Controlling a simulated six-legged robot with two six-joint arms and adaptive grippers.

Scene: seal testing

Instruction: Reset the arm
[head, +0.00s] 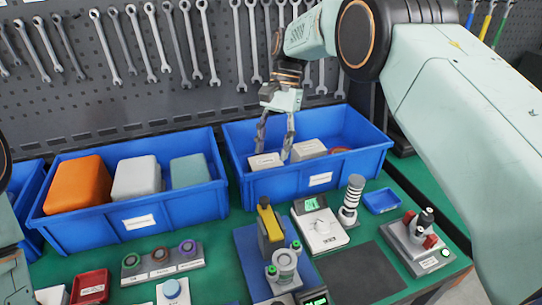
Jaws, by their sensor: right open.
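My right arm comes in from the right and reaches over the right blue bin (312,185). My right gripper (272,150) points down into this bin. Its two fingers are apart, so it is open. A pale box (265,161) lies in the bin just at the fingertips; I cannot tell whether the fingers touch it. A second pale box (309,150) lies to the right of it, and a red thing (341,151) shows farther right. My left gripper is not in view; only a bit of my left arm shows at the left edge.
The left blue bin (180,214) holds orange, white and teal blocks. In front stand a yellow-topped test device (269,230), a white scale (320,230), a striped post (352,195), a red-handled device (418,240) and a small blue tray (382,201). Wrenches hang on the pegboard behind.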

